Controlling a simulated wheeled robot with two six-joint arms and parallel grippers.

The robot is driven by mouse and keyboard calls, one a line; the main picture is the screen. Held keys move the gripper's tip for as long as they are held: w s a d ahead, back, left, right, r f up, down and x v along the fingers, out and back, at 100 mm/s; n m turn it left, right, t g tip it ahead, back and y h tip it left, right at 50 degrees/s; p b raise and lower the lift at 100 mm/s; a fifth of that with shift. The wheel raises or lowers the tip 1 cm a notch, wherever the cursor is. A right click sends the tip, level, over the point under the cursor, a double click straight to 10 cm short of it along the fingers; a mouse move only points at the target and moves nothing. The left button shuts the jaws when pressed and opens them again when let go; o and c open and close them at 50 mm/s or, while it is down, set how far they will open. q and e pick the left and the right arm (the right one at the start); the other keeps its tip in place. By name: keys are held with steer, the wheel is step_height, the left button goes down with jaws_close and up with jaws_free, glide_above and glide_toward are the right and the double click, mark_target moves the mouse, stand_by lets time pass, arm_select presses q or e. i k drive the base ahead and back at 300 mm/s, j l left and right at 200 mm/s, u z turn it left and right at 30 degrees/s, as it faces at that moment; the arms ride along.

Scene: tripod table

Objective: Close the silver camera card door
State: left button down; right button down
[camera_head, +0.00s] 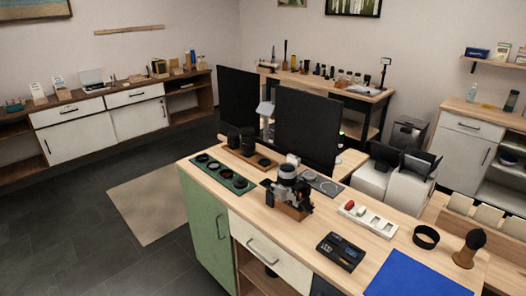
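A silver and black camera (288,188) with a large lens stands on a small wooden block (293,210) near the front edge of the wooden worktop (340,212). Its card door is too small to make out, so I cannot tell whether it is open or closed. Neither of my grippers shows in the head view.
Left of the camera lie a green tray (219,174) with round dark items and a wooden tray (235,157) with lenses. Right are a white power strip (367,218), a black case (340,252), a black ring (426,237), a brush (468,248) and a blue mat (412,277). Two dark screens (306,130) stand behind.

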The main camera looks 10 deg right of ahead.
mark_target(307, 205)
steer(key=i+l+z, duration=0.1)
steer(key=l+z, duration=0.15)
steer(key=l, duration=0.55)
steer(key=i+l, duration=0.35)
steer(key=l, duration=0.2)
